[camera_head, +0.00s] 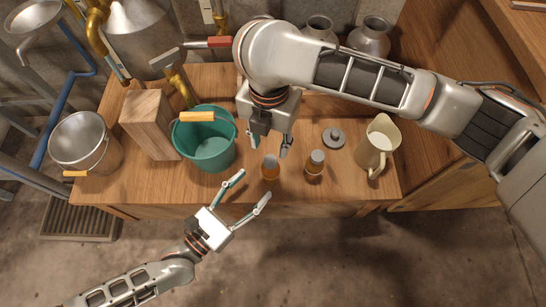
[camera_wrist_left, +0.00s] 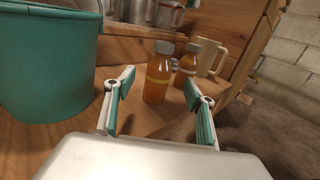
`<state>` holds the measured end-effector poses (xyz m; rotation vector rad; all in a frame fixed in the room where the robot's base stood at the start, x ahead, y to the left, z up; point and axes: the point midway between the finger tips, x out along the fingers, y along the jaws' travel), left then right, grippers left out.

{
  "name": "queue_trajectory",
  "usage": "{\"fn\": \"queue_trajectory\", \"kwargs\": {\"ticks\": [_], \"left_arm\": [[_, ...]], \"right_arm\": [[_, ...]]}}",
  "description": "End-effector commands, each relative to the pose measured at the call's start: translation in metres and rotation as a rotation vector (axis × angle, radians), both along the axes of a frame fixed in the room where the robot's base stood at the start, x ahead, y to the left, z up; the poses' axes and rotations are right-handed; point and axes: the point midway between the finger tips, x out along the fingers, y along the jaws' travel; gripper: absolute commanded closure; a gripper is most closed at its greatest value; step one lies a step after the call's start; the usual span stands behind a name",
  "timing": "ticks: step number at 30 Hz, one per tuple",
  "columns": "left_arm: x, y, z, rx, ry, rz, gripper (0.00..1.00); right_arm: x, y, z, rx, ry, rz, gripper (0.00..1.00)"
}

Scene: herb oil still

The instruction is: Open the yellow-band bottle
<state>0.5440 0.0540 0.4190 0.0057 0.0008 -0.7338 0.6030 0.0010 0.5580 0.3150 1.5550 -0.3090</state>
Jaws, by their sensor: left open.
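An amber bottle with a yellow band (camera_wrist_left: 157,80) and a grey cap stands upright in the left wrist view, beyond and between my left fingers. In the head view this bottle (camera_head: 270,170) stands near the table's front edge. A second amber bottle (camera_head: 314,168) with a grey cap stands just to its right; it also shows in the left wrist view (camera_wrist_left: 186,68). My left gripper (camera_head: 253,184) is open and empty, just in front of the yellow-band bottle and apart from it. My right gripper (camera_head: 270,143) is open, its fingers pointing down just behind and above that bottle.
A teal bucket (camera_head: 205,158) stands close on the left, beside a wooden block (camera_head: 149,123) and a metal pail (camera_head: 88,146). A grey round lid (camera_head: 333,138) and a cream jug (camera_head: 376,147) are on the right. Metal jars (camera_head: 370,38) stand at the back.

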Motion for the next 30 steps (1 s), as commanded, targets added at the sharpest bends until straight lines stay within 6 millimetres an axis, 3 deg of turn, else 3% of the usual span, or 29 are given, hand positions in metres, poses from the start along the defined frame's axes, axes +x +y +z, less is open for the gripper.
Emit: {"fn": "queue_trajectory", "kwargs": {"ticks": [18, 30], "left_arm": [[0.053, -0.047, 0.001, -0.008, 0.002, 0.001, 0.45], [0.058, -0.052, 0.000, -0.005, 0.003, 0.000, 0.45]], "right_arm": [[0.002, -0.001, 0.002, -0.005, -0.004, 0.005, 0.62], [0.001, -0.001, 0.001, -0.005, -0.004, 0.005, 0.62]]}}
